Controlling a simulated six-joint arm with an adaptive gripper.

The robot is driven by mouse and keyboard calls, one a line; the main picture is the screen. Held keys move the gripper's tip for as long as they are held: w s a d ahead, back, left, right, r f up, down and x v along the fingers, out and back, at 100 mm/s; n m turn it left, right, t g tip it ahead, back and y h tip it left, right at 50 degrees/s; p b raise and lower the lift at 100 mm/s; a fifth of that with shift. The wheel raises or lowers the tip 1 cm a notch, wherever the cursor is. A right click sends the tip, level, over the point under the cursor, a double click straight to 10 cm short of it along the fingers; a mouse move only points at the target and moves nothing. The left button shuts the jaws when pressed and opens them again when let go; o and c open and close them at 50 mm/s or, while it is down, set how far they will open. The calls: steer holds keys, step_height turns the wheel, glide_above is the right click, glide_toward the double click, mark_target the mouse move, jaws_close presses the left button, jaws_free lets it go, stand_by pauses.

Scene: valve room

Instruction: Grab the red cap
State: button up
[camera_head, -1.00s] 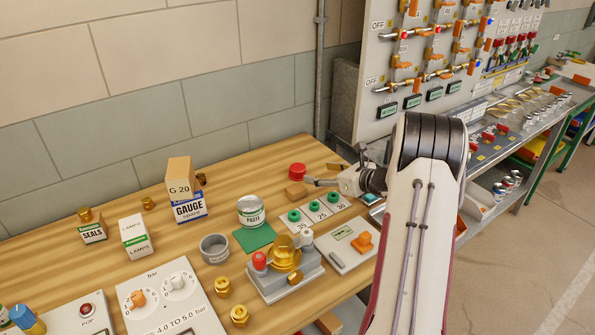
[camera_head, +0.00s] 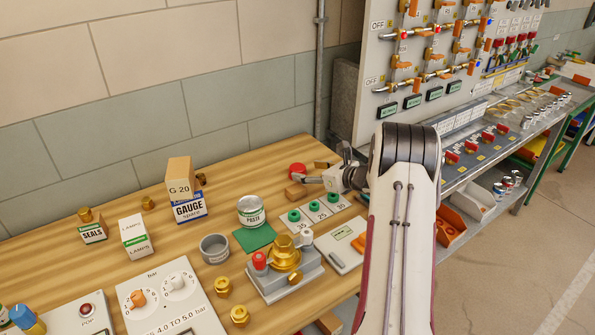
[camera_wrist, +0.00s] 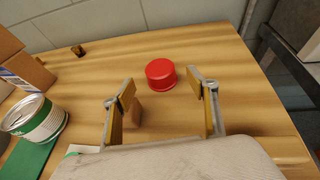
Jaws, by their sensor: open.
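The red cap (camera_head: 297,170) stands near the back right of the wooden bench. In the wrist view the red cap (camera_wrist: 161,74) lies ahead of my gripper (camera_wrist: 160,92), roughly centred between the two fingertips and a little beyond them. My gripper is open and empty, and its fingers do not touch the cap. In the head view my gripper (camera_head: 322,165) reaches in from the right, close beside the cap. A small wooden block (camera_head: 296,191) lies in front of the cap, and in the wrist view it shows beside the left finger.
A paste tin (camera_head: 251,211) stands on a green mat (camera_head: 254,238) to the left. A plate with several green rings (camera_head: 318,208) lies in front of my gripper. A brass fitting stand (camera_head: 285,272) is nearer. Bare bench surrounds the cap's back and left.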

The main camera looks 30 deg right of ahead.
mark_target(302, 170)
steer(key=shift+w+f, duration=0.1)
stand_by(0.3)
steer(key=shift+x, duration=2.95)
steer(key=c, duration=0.9)
